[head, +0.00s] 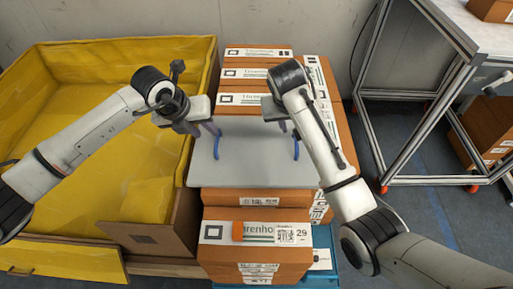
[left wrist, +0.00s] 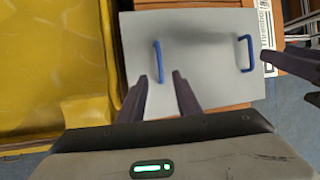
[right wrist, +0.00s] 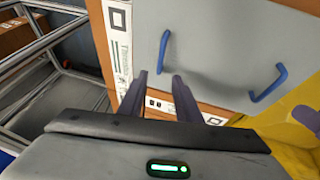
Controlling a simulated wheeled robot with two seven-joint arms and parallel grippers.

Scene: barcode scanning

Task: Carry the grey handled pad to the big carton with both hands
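The grey pad (head: 253,165) lies flat on stacked orange-brown boxes in the middle of the head view. It has two blue handles, a left one (head: 216,148) and a right one (head: 296,147). My left gripper (head: 208,129) is over the pad's left side; in the left wrist view (left wrist: 160,82) its fingers are apart, with a handle (left wrist: 158,62) just beyond them. My right gripper (head: 288,126) is over the right side; in the right wrist view (right wrist: 160,82) its fingers are apart and empty, a handle (right wrist: 164,50) just beyond. The big carton (head: 193,215), lined in yellow, stands at left.
More labelled boxes (head: 258,52) are stacked behind the pad, and others (head: 262,250) in front. A metal-framed table (head: 425,180) stands at right with boxes under it. A wall closes the back. Blue floor is bare between stack and table.

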